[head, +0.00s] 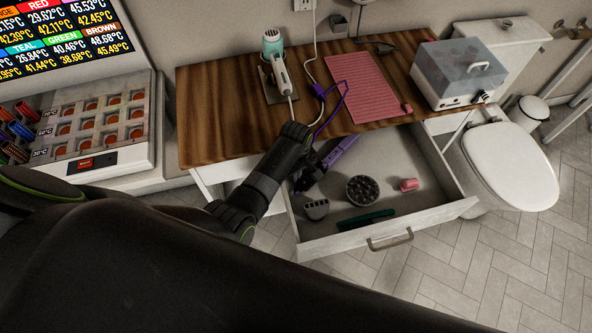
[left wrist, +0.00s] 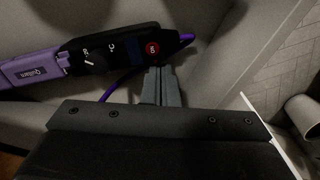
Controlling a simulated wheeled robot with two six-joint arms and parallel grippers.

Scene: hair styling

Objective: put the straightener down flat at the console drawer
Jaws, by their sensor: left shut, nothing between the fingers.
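The straightener, with purple arms (head: 341,151) and a black control section, lies in the open drawer (head: 425,185) near its back left. In the left wrist view its black section (left wrist: 115,48) with dial and red button rests against the pale drawer floor, with purple at both ends. My left gripper (left wrist: 160,75) is shut and empty, its tips close beside the red-button end; I cannot tell whether they touch it. In the head view my left arm hides the gripper tips and part of the straightener. My right gripper is not in view.
The drawer also holds a round dark item (head: 362,190), a pink roll (head: 408,185), a dark green item (head: 366,220) and a grey attachment (head: 316,209). On the wooden console top (head: 225,105) are a hair dryer (head: 272,45), a pink mat (head: 362,90) and a lidded box (head: 455,75). A purple cord (head: 330,110) runs over the edge.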

